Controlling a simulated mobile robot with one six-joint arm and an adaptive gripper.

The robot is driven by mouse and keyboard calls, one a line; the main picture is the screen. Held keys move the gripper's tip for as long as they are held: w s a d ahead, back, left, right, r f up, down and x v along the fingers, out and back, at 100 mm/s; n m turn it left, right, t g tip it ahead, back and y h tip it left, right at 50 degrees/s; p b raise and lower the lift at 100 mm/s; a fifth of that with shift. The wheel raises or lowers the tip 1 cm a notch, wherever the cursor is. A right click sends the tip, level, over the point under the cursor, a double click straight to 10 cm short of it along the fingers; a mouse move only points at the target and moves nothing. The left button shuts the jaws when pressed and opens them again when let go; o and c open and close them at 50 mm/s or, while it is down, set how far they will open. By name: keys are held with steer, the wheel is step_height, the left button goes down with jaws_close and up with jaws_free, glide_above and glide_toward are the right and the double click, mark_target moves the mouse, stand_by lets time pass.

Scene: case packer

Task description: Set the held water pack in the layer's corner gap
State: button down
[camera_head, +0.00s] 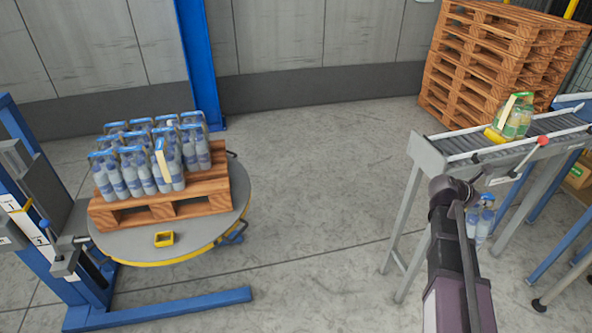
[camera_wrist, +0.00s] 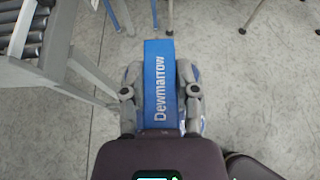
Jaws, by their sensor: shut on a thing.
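The held water pack (camera_head: 481,222) has clear bottles with blue labels; it hangs in the air under the conveyor's near side in the head view. My gripper (camera_wrist: 160,92) is shut on its blue "Dewmarrow" carry strap (camera_wrist: 159,75), one finger on each side, in the wrist view. The strap and my fingers hide most of the bottles there. Far left of it, the layer of similar water packs (camera_head: 135,177) stands upright on a wooden pallet (camera_head: 208,190). Bare pallet deck shows at the layer's front right. One front pack carries a cream upright strip (camera_head: 162,160).
The pallet rests on a round turntable (camera_head: 130,245) with a yellow edge and a small yellow frame (camera_head: 164,239). A blue post machine stands left. A roller conveyor (camera_head: 510,140) carries a green pack (camera_head: 515,118). Empty pallets (camera_head: 490,65) are stacked behind. Floor between is clear.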

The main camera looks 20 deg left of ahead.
steer(key=s+d, duration=0.4)
steer(key=shift+f, duration=0.1)
steer(key=shift+d, duration=0.25)
stand_by(0.5)
